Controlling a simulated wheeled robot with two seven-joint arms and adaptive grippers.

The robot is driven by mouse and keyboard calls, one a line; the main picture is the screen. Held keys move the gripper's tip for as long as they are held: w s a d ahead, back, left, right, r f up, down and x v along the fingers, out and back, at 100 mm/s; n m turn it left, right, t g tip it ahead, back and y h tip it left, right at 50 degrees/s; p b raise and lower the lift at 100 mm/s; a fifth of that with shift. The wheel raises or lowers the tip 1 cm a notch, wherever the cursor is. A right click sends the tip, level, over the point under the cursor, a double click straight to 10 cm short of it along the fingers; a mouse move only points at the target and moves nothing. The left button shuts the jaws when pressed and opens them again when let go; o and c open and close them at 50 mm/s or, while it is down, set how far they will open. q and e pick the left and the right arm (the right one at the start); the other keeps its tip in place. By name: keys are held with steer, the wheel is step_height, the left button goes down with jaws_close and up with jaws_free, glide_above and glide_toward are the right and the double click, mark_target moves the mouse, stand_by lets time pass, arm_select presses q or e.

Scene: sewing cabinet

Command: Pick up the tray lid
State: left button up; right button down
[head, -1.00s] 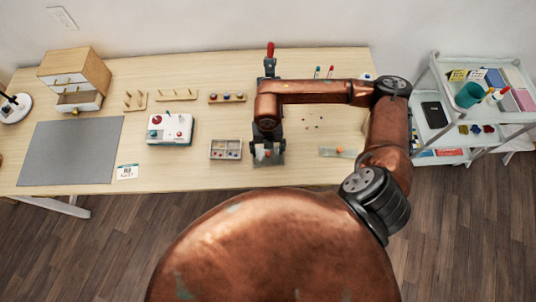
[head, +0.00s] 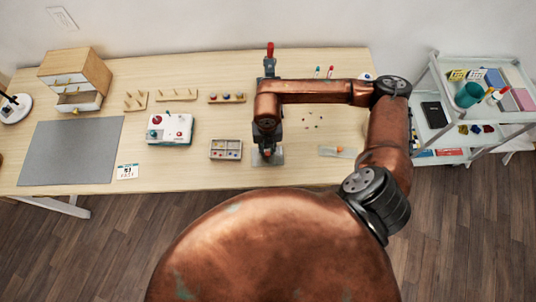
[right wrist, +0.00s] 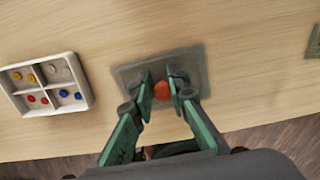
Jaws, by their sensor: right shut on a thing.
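The tray lid (head: 277,160) is a thin, grey, see-through plate at the front middle of the table. It also shows in the right wrist view (right wrist: 196,62), with an orange-red knob (right wrist: 162,91) in its middle. My right gripper (right wrist: 163,88) points down over the lid, a finger on each side of the knob, shut on it. The gripper also shows in the head view (head: 267,152), where it partly hides the lid. I cannot tell any gap between lid and table. My left gripper is not in view.
A divided tray (head: 226,157) with small coloured pieces stands left of the lid; it shows too in the right wrist view (right wrist: 15,98). A second clear plate (head: 330,151) with an orange spot lies to the right. Small loose pieces (head: 314,121) lie behind.

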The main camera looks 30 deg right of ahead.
steer(key=shift+s+f, duration=0.15)
steer(key=shift+f, duration=0.05)
